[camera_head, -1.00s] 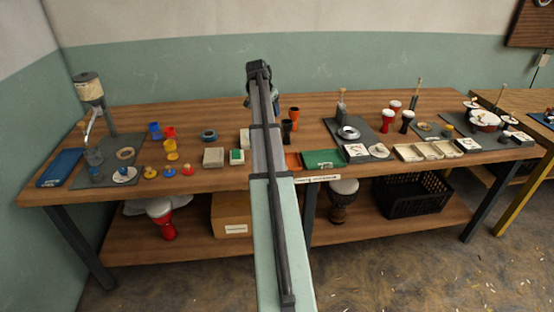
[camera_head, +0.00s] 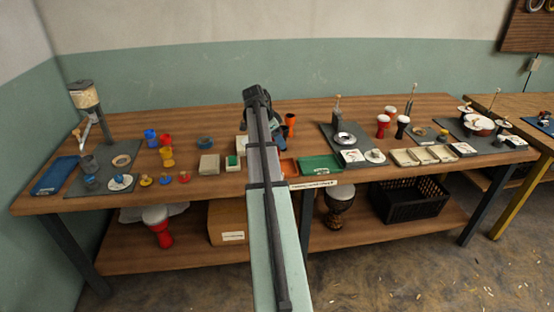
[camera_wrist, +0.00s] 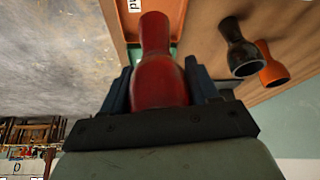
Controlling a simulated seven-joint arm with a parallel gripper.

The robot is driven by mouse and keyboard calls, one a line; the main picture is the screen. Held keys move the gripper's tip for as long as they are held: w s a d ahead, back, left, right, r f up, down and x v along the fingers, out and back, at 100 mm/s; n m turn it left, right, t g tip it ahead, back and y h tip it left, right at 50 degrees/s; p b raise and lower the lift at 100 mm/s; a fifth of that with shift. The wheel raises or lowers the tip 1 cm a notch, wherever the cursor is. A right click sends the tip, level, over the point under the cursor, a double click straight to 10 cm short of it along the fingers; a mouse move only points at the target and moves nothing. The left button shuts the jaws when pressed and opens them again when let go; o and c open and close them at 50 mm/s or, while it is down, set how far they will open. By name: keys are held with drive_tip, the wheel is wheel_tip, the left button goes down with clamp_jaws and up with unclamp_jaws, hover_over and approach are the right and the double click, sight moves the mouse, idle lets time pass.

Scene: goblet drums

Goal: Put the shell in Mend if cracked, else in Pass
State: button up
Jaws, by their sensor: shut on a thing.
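A glossy red goblet-shaped shell (camera_wrist: 158,80) is between the fingers of my gripper (camera_wrist: 158,88) in the wrist view, its narrower end pointing away from the wrist. I see no crack on the side that shows; its other sides are hidden. In the head view my gripper (camera_head: 268,122) is mostly behind my arm, and I cannot make out the shell there. An orange-red tray (camera_head: 289,168) and a green tray (camera_head: 320,165) lie at the bench's front edge. The orange-red tray (camera_wrist: 131,22) also shows beyond the shell in the wrist view, with a partly seen label.
A black shell (camera_wrist: 240,48) and an orange shell (camera_wrist: 272,66) stand beside the gripper's right side in the wrist view. The orange one shows in the head view (camera_head: 290,122). Blue, red and yellow goblets (camera_head: 166,155) stand left. Bench space behind the green tray is clear.

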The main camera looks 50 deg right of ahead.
drive_tip(key=shift+f, duration=3.7)
drive_tip(key=shift+f, duration=0.1)
drive_tip(key=o, duration=1.1)
drive_tip(key=shift+o, duration=0.2)
drive_tip(key=v, duration=1.2)
